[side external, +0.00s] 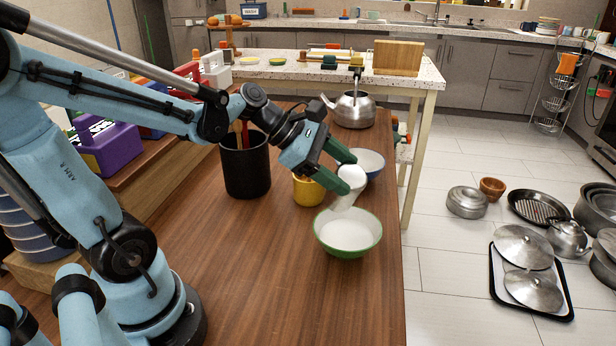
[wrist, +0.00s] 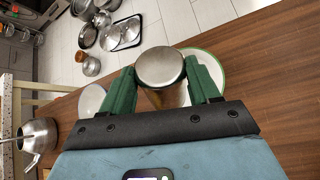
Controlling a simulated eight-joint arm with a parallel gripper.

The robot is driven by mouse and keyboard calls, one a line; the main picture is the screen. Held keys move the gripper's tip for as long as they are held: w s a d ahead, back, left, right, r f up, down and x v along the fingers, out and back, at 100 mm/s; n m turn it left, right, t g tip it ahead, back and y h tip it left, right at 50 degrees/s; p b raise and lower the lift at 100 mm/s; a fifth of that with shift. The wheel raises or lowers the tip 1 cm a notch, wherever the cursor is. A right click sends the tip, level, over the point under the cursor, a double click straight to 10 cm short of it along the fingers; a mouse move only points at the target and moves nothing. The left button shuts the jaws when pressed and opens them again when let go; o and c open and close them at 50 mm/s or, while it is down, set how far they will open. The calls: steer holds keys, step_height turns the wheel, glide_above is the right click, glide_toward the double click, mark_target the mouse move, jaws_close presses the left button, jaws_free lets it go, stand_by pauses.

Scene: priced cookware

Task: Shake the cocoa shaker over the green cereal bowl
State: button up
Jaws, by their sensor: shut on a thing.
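The cocoa shaker (side external: 349,189) looks pale in the side view and is tilted, its lower end pointing down over the green cereal bowl (side external: 348,248). My gripper (side external: 350,172) has its green fingers shut on the shaker, one on each side. In the wrist view the shaker's round metallic end (wrist: 160,66) sits between the fingers of my gripper (wrist: 161,72) and hides part of the green-rimmed bowl (wrist: 219,68). The bowl stands upright on the wooden table, white inside. I cannot tell whether any cocoa is in it.
A blue-rimmed bowl (side external: 372,161) and yellow cup (side external: 306,191) stand close behind the green bowl. A black utensil holder (side external: 245,168) is to the left, a kettle (side external: 354,110) at the back. The wooden table (side external: 265,270) is clear at the front, with its edge right of the bowl.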

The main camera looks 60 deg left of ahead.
mark_target(346, 203)
steer(key=y, duration=0.1)
steer(key=f+m+y, duration=0.1)
steer(key=shift+d+f+y, duration=0.25)
steer(key=shift+f+y, duration=0.05)
steer(key=shift+d+f+m+y, duration=0.2)
steer(key=shift+f+m+y, duration=0.5)
steer(key=shift+f+y, duration=0.4)
steer(key=f+m+y, duration=0.1)
steer(key=y, duration=0.1)
steer(key=d+f+m+y, duration=0.1)
steer(key=f+y, duration=0.1)
steer(key=y, duration=0.1)
steer(key=shift+f, duration=0.2)
steer(key=m+y, duration=0.1)
steer(key=y, duration=0.1)
steer(key=m+t+y, duration=0.1)
steer(key=f+m+y, duration=0.1)
steer(key=y, duration=0.1)
steer(key=shift+d+t+y, duration=0.3)
steer(key=shift+d, duration=0.05)
steer(key=shift+r, duration=1.1)
steer(key=shift+f, duration=0.15)
